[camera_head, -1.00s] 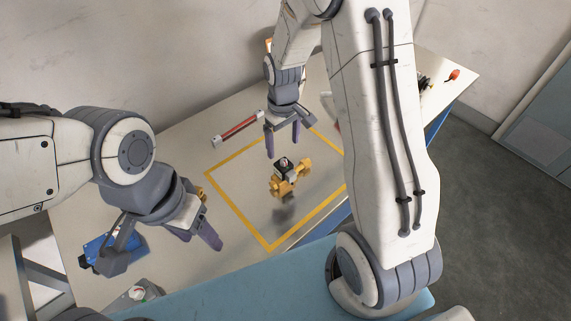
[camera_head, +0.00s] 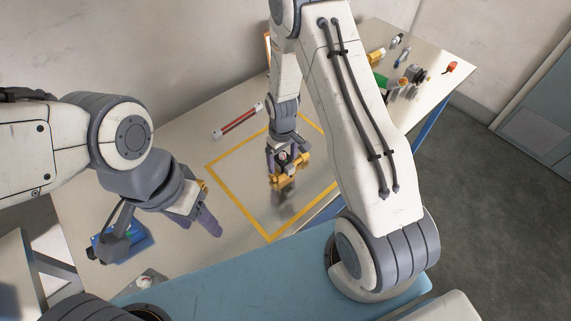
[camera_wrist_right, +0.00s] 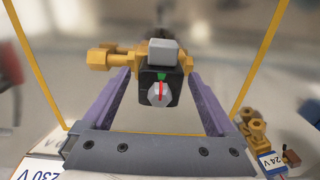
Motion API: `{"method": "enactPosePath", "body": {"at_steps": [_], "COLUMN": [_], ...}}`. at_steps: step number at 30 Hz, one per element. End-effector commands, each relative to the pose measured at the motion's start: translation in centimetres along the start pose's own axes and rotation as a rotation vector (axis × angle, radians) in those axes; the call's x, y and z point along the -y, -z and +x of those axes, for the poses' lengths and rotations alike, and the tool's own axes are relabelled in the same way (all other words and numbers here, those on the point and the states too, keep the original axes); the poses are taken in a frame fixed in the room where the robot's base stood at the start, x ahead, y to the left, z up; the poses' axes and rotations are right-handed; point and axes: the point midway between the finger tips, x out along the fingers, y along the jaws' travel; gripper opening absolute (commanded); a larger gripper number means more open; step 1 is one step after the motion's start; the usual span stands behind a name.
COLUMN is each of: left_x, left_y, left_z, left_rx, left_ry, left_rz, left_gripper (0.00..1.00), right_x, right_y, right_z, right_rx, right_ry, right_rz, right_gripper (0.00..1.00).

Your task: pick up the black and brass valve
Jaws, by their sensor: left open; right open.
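The black and brass valve (camera_head: 290,180) is inside the yellow taped outline on the table, partly hidden by my right gripper. The right wrist view shows its black body (camera_wrist_right: 157,88) with a red and white dial, a grey block on top and brass fittings at the sides. My right gripper (camera_head: 281,170) is open at the valve. In the wrist view its purple fingers stand on both sides of the black body; I cannot tell whether they touch it. My left gripper (camera_head: 195,220) is open and empty at the table's left part, away from the valve.
A red and white bar (camera_head: 238,121) lies behind the yellow outline (camera_head: 240,207). A blue device (camera_head: 135,243) sits at the left. Several small parts, one orange-red (camera_head: 450,68), are at the far right.

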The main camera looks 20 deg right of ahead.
Motion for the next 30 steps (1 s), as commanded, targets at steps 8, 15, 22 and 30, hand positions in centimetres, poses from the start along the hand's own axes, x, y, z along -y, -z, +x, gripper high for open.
{"method": "enactPosePath", "body": {"at_steps": [8,15,22,30], "left_x": [0.0,0.0,0.0,0.1], "left_y": [0.0,0.0,0.0,-0.1], "left_z": [0.0,0.0,0.1,0.9], "left_rx": [0.0,0.0,0.0,0.0], "left_ry": [0.0,0.0,0.0,0.0], "left_rz": [0.0,0.0,0.0,0.0], "left_gripper": [0.58,0.58,0.58,0.58], "right_x": [0.0,0.0,-0.1,-0.1], "right_y": [0.0,0.1,0.1,0.2], "right_z": [0.0,-0.1,-0.2,-1.8], "right_rx": [-0.001,-0.002,-0.003,-0.006], "right_ry": [0.0,-0.001,-0.001,-0.002], "right_rz": [0.0,0.0,0.0,0.0], "right_gripper": [0.31,0.0,0.0,0.0]}}
